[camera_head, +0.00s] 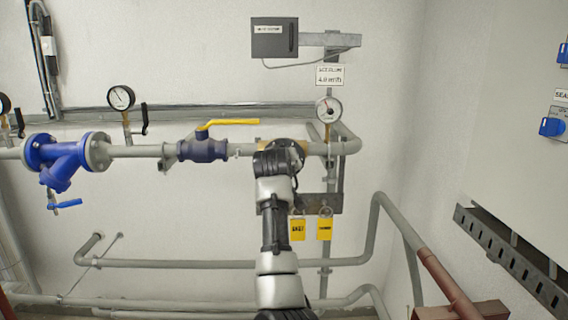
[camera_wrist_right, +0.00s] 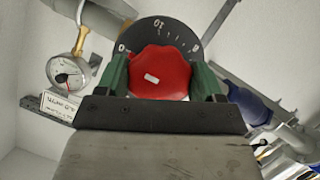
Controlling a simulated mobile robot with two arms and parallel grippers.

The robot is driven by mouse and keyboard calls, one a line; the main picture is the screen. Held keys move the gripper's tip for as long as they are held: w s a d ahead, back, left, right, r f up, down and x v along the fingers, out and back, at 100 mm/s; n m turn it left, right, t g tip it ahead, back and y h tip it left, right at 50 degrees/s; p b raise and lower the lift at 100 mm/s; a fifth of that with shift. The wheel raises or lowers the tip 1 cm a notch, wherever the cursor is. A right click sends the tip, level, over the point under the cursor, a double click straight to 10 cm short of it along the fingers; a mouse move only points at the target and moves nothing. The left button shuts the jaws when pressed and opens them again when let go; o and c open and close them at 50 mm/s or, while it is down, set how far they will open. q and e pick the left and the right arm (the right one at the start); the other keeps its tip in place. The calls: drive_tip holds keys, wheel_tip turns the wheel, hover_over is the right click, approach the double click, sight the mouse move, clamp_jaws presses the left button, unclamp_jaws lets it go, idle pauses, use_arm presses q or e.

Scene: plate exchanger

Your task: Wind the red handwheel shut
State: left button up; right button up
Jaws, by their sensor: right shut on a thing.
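The red handwheel (camera_wrist_right: 157,80) is in the right wrist view, a lobed knob with a small white label. It sits in front of a black dial plate (camera_wrist_right: 165,28) with white numbers and ticks. A small red mark shows at the knob's edge near the 0. My right gripper (camera_wrist_right: 161,76) has its green fingers on both sides of the knob and is shut on it. In the head view my right gripper (camera_head: 277,158) covers the handwheel; only the rim of the dial plate (camera_head: 293,146) shows. My left gripper is not in view.
A blue valve (camera_head: 203,150) with a yellow lever (camera_head: 230,122) stands left on the same pipe. A round gauge (camera_head: 328,110) is just above right, and yellow tags (camera_head: 297,229) hang below. A grey box (camera_head: 274,38) is above. A slotted rail (camera_head: 510,258) is at right.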

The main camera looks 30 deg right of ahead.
drive_tip(key=shift+f+m+y, duration=0.1)
drive_tip(key=shift+m+y, duration=0.2)
idle(0.4)
drive_tip(key=o, duration=0.9)
drive_tip(key=b+v, duration=0.3)
drive_tip(key=v, duration=0.7)
drive_tip(key=shift+s+a, duration=0.25)
